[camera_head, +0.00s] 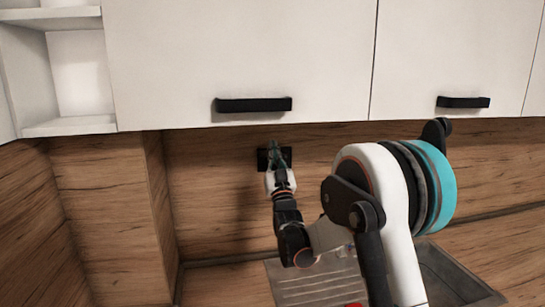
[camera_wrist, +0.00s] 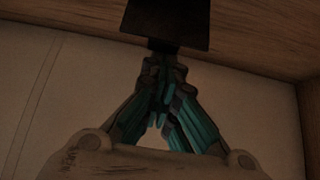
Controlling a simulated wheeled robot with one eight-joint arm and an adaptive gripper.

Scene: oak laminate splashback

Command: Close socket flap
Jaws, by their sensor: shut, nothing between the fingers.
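The black socket (camera_head: 287,154) is on the wood splashback below the wall cabinet, partly hidden behind my gripper (camera_head: 275,151). In the wrist view a dark, flat panel of the socket (camera_wrist: 167,25) shows at the top, wider at its lower edge. I cannot tell its flap apart from its body, nor the flap's angle. My gripper (camera_wrist: 160,68) has its teal and grey fingers shut with nothing between them. The fingertips are at the panel's lower edge; whether they touch it is unclear.
White wall cabinets with black handles (camera_head: 254,105) hang just above the socket. An open white shelf (camera_head: 70,125) is at the upper left. A wood-clad column (camera_head: 110,215) stands left of the socket. A sink with a ribbed drainboard (camera_head: 315,283) lies below.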

